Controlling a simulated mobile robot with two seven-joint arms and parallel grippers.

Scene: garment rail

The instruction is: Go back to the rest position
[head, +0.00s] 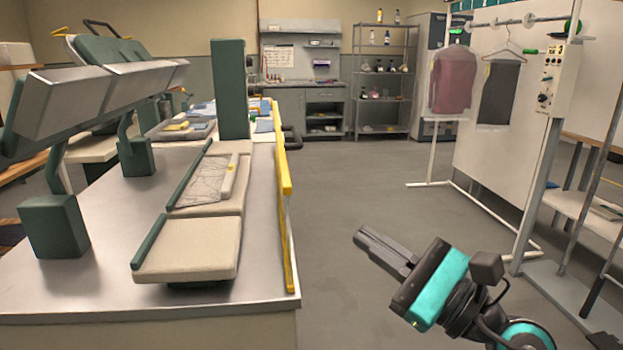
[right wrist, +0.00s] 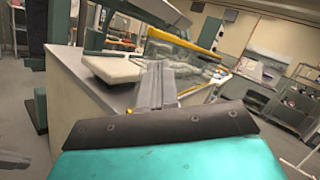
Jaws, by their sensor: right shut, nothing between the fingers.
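My right gripper (head: 372,243) is in the lower right of the head view, over the open floor to the right of the metal work table (head: 110,265). Its fingers are shut and empty, pointing up and to the left. In the right wrist view the shut fingers (right wrist: 155,85) point toward the table's corner and its padded board. The gripper is apart from the table. My left gripper is not in view.
The table carries padded cream boards (head: 190,248), a green post (head: 230,90) and a yellow rail (head: 286,210) along its right edge. A garment rail (head: 510,22) with a pink garment (head: 452,80) and dark trousers (head: 499,92) stands right. The middle floor is clear.

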